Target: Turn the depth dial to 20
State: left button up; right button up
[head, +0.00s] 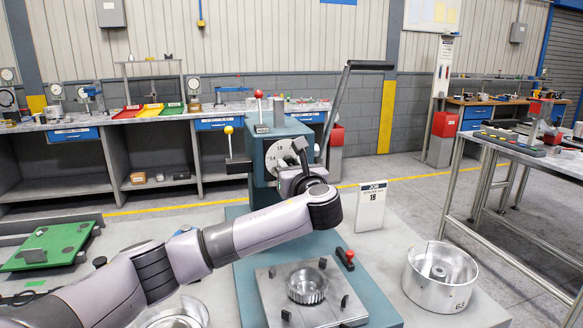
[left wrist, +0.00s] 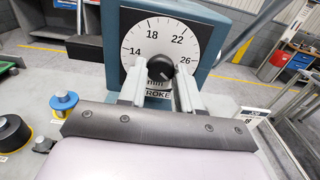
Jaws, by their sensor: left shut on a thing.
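The depth dial is a white disc (head: 277,155) on the front of the blue-green press (head: 262,128). In the left wrist view its white face (left wrist: 150,38) shows the numbers 14, 18, 22 and 26, with a black knob (left wrist: 160,68) at the middle. The knob's setting is not clear to me. My left gripper (left wrist: 161,72) has its two grey fingers on either side of the knob, shut on it. In the head view my left gripper (head: 301,163) reaches the dial and partly covers it. My right gripper is not in view.
A job card (head: 371,205) stands right of the press. A round metal housing (head: 440,275) stands at the right. The press lever (head: 343,100) rises beside the dial.

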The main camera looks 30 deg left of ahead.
pick_arm(q)
jog(key=shift+n, duration=0.3)
jog(key=n+b, duration=0.9)
jog(key=n, duration=1.5)
jog(key=shift+d+b, duration=0.1)
jog(key=shift+b, duration=0.25)
jog(key=shift+n, duration=0.3)
